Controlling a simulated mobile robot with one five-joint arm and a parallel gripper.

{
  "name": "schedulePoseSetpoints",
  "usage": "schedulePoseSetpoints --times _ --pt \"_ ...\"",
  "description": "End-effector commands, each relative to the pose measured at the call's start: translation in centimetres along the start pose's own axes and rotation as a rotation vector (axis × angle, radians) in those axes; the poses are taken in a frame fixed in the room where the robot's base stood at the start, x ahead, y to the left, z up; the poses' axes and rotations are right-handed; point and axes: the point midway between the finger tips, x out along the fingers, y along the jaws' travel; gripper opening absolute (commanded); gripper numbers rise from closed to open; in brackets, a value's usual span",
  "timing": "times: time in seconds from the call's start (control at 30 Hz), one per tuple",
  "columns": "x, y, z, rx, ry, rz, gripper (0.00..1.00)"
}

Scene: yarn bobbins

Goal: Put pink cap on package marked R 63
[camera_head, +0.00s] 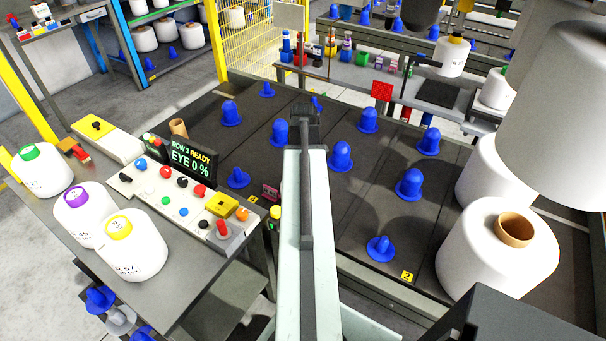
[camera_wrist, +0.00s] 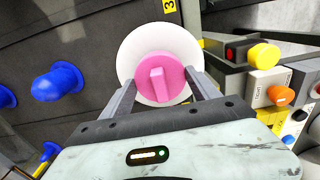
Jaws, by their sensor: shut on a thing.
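The pink cap (camera_wrist: 160,78) shows in the wrist view as a round knob with a raised bar across it. My gripper (camera_wrist: 161,84) has one finger at each side of the cap and is shut on it. A white disc (camera_wrist: 128,57) surrounds the cap from below; it looks like the top of a white package, but its side and any marking are hidden. I cannot tell whether the cap rests on it. In the head view my own arm covers the middle, and neither the pink cap nor the gripper's fingertips can be made out. No R 63 marking is readable.
Blue pegs (camera_head: 341,157) stand on the dark creel bed (camera_head: 330,222). A control panel (camera_head: 180,190) with buttons and a display (camera_head: 193,158) is at the left. Capped packages (camera_head: 133,258) stand on the left table. Large white packages (camera_head: 470,265) stand at the right.

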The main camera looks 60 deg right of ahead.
Motion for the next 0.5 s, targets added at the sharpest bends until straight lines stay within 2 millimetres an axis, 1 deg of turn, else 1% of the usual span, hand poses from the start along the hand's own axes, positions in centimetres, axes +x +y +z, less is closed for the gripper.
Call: schedulePoseSetpoints --times 0.03,0.07,0.1,0.4,0.5 --pt "0.08 -0.01 -0.01 0.000 0.000 0.000 0.76" --pt "0.04 -0.01 -0.01 0.000 0.000 0.000 0.84" --pt "0.03 -0.02 -0.02 0.000 0.000 0.000 0.95" --pt "0.00 -0.03 -0.04 -0.001 0.000 0.000 0.96" --pt "-0.42 -0.04 -0.05 -0.001 0.000 0.000 0.96"
